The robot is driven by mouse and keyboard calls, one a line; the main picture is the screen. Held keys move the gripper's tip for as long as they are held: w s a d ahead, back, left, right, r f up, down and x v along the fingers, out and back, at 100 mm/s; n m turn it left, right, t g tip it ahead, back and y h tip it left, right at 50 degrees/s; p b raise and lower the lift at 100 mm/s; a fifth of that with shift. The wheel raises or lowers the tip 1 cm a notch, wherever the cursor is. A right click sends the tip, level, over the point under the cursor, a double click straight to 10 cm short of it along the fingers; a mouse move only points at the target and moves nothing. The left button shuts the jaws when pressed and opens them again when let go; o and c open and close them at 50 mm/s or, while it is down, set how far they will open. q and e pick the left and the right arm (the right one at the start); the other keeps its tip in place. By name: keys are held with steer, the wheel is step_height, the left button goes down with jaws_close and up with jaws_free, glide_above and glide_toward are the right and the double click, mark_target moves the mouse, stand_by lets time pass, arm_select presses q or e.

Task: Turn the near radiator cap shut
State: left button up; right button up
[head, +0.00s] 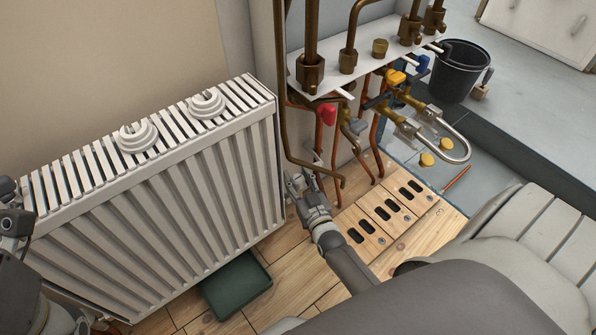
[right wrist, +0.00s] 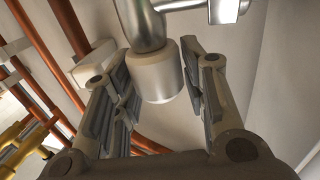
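The cream radiator cap (right wrist: 158,78) hangs below a shiny metal valve body (right wrist: 145,25) in the right wrist view. My right gripper (right wrist: 160,75) is open, with one finger on each side of the cap; I cannot tell whether either finger touches it. In the head view my right gripper (head: 299,186) is low beside the right end of the white radiator (head: 180,195), and the cap is too small or hidden to make out. Parts of my left arm show at the left edge; its fingers are not clear.
Two white ringed pieces (head: 138,137) lie on the radiator top. A green tray (head: 236,285) is on the floor. A black bucket (head: 458,72) stands behind.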

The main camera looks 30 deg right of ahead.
steer(key=shift+o, duration=1)
steer(key=s+a, duration=0.2)
steer(key=s, duration=0.9)
steer(key=shift+s+a, duration=0.15)
steer(key=shift+s, duration=0.25)
